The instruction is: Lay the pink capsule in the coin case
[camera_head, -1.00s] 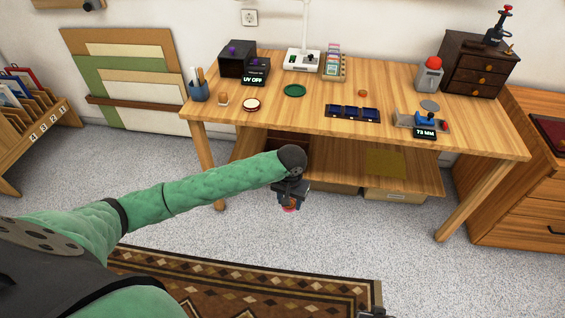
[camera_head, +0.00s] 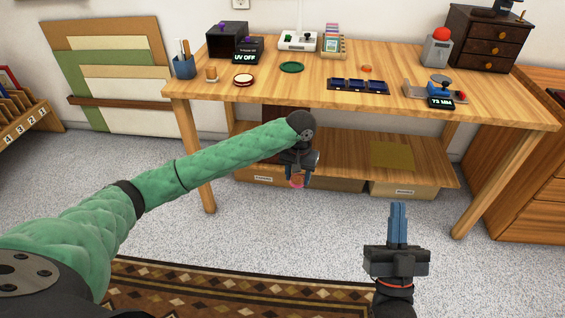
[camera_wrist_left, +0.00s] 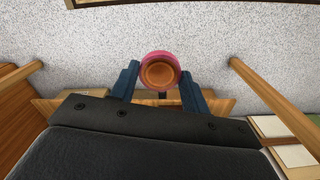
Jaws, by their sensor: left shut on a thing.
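The pink capsule (camera_wrist_left: 160,72), round with an orange-brown inside, is held between the blue fingers of my left gripper (camera_head: 299,176) in the left wrist view. In the head view only a bit of the capsule's pink (camera_head: 297,184) shows below the fingers. This gripper hangs in front of the table, below the tabletop's level in the picture. The coin case (camera_head: 358,86), a dark blue tray with several compartments, lies on the tabletop toward its front edge, up and right of this gripper. My right gripper (camera_head: 397,224) stands shut and empty at the lower right, fingers up.
The wooden table (camera_head: 220,96) also holds a green round mat (camera_head: 291,67), a red-rimmed disc (camera_head: 243,80), a black UV box (camera_head: 228,40), a card rack (camera_head: 333,44) and a gauge reading 73 MM (camera_head: 441,103). A lower shelf (camera_head: 350,150) lies behind my left gripper.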

